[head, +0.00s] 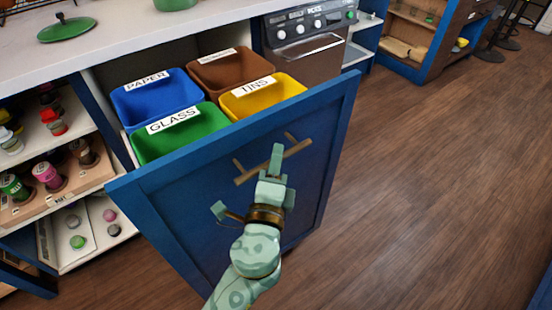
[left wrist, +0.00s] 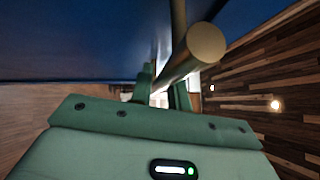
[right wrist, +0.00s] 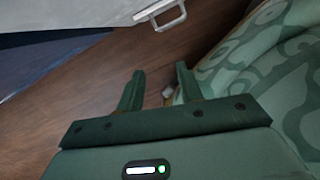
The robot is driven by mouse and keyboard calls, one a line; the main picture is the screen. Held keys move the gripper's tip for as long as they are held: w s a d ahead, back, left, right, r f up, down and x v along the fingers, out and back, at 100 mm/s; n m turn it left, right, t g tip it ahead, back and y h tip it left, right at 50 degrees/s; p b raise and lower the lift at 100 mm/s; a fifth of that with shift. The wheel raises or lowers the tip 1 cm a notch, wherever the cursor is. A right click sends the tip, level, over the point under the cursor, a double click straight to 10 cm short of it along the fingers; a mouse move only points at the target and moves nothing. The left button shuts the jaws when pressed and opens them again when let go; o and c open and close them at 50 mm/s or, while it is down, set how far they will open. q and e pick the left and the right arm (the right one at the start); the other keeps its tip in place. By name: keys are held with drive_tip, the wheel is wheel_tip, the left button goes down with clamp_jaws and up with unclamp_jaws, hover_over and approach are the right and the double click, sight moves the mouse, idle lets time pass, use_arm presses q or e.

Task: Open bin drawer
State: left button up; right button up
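The blue bin drawer (head: 185,215) stands pulled out from the counter. Its bins show inside: blue PAPER (head: 165,100), brown (head: 235,70), green GLASS (head: 180,140) and yellow TINS (head: 262,100). A brass bar handle (head: 300,148) is on its front. My left gripper (head: 277,168) is at the middle of this handle. In the left wrist view the bar (left wrist: 203,45) runs between its fingers, which look closed on it. The contact itself is partly hidden. My right gripper (right wrist: 160,85) is open and empty, above the floor.
Open shelves with spools (head: 45,172) stand left of the drawer, and an oven (head: 305,45) stands to its right. A green lid (head: 66,29) lies on the white counter. The wood floor (head: 430,180) on the right is clear.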

use_arm(q)
drive_tip(key=shift+o, duration=1)
drive_tip(key=v, duration=1.6)
drive_tip(key=shift+s, duration=0.15)
